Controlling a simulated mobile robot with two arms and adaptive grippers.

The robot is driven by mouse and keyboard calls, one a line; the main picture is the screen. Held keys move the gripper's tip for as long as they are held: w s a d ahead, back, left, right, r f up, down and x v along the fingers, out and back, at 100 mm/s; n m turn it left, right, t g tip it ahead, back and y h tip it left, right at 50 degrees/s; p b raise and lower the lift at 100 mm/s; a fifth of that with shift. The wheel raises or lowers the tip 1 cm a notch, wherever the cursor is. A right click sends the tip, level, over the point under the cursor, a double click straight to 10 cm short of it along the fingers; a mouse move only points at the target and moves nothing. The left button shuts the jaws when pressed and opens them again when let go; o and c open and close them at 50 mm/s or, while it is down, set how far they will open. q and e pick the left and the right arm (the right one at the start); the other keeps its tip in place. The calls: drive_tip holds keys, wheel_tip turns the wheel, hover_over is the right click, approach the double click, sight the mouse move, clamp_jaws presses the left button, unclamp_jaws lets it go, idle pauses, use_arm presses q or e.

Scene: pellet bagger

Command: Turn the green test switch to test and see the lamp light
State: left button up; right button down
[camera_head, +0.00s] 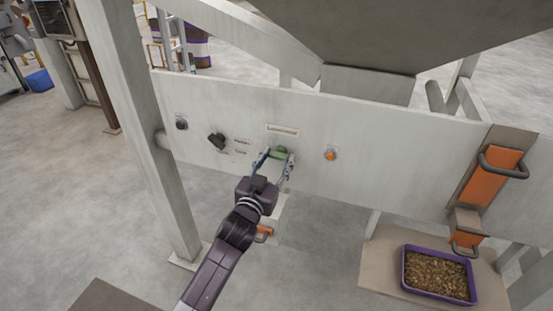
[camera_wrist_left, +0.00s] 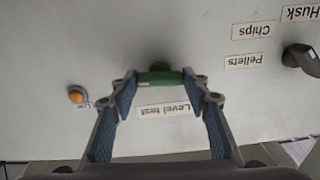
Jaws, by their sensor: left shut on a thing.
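The green test switch (camera_head: 279,153) sits on the pale panel, its handle about level. My left gripper (camera_head: 277,157) is shut on it, one finger at each end of the handle. In the left wrist view, which is upside down, the green switch (camera_wrist_left: 160,77) is between the fingertips (camera_wrist_left: 160,84), beside a "Level test" label (camera_wrist_left: 163,110). The lamp (camera_head: 330,154) is a small orange dome right of the switch; it also shows in the wrist view (camera_wrist_left: 76,95). I cannot tell whether it is lit. My right gripper is not in view.
A black selector knob (camera_head: 217,140) with Husk, Chips and Pellets labels is left of the switch. A round black knob (camera_head: 181,123) is further left. An orange handled slide (camera_head: 490,178) and a purple tray of pellets (camera_head: 404,270) are at right.

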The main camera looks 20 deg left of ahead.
use_arm(q)
drive_tip(key=m+p, duration=0.1)
drive_tip(key=m, duration=0.4)
drive_tip(key=m+p, duration=0.1)
drive_tip(key=m, duration=0.4)
drive_tip(key=shift+d, duration=0.1)
drive_tip(key=shift+m, duration=0.4)
idle(0.3)
drive_tip(key=o, duration=1.2)
drive_tip(key=shift+c, duration=0.2)
drive_tip(key=shift+s, duration=0.1)
drive_tip(key=s, duration=1.2)
drive_tip(key=shift+a, duration=0.25)
drive_tip(key=shift+w, duration=0.1)
